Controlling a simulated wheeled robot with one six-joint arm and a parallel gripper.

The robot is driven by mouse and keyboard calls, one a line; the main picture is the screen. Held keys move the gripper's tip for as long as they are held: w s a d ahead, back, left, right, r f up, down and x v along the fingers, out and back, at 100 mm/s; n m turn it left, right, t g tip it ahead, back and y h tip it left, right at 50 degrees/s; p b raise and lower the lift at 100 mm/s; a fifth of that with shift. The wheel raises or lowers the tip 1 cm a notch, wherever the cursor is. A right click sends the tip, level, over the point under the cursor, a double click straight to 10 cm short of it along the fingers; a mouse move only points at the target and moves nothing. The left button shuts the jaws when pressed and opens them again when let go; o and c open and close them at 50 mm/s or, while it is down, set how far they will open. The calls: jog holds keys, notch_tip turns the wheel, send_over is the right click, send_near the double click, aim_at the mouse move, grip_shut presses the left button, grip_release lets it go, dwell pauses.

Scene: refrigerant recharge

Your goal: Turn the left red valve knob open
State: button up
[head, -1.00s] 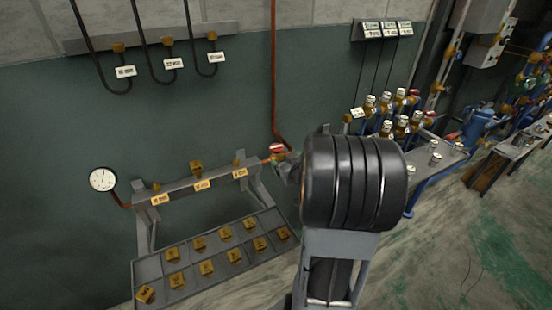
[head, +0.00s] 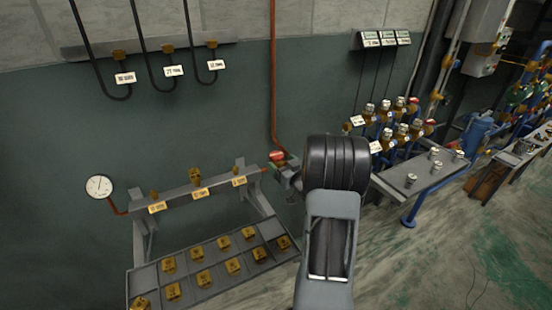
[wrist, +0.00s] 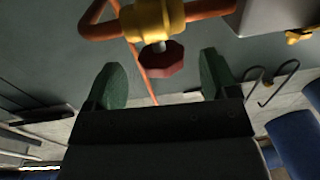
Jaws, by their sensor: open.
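A dark red, faceted valve knob (wrist: 161,61) sits on a yellow valve body (wrist: 152,20) in an orange pipe, at the upper middle of the wrist view. My gripper (wrist: 162,78) is open, with one green finger to each side of the knob and a gap on both sides. Nothing is between the fingers except the knob's lower part in the picture; its depth relative to the fingertips is unclear. In the head view a red knob (head: 277,155) shows at the right end of the rail, beside my gripper (head: 285,171), which is partly hidden by my arm.
A pressure gauge (head: 99,187) hangs at the left. A sectioned tray (head: 145,282) with several brass fittings lies below the rail. Black hoses hang above. Brass valves (head: 400,134) and a grey bench (head: 410,180) stand to the right.

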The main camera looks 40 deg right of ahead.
aim_at(276, 158)
jog(key=shift+w+d, duration=0.15)
jog(key=shift+w, duration=2)
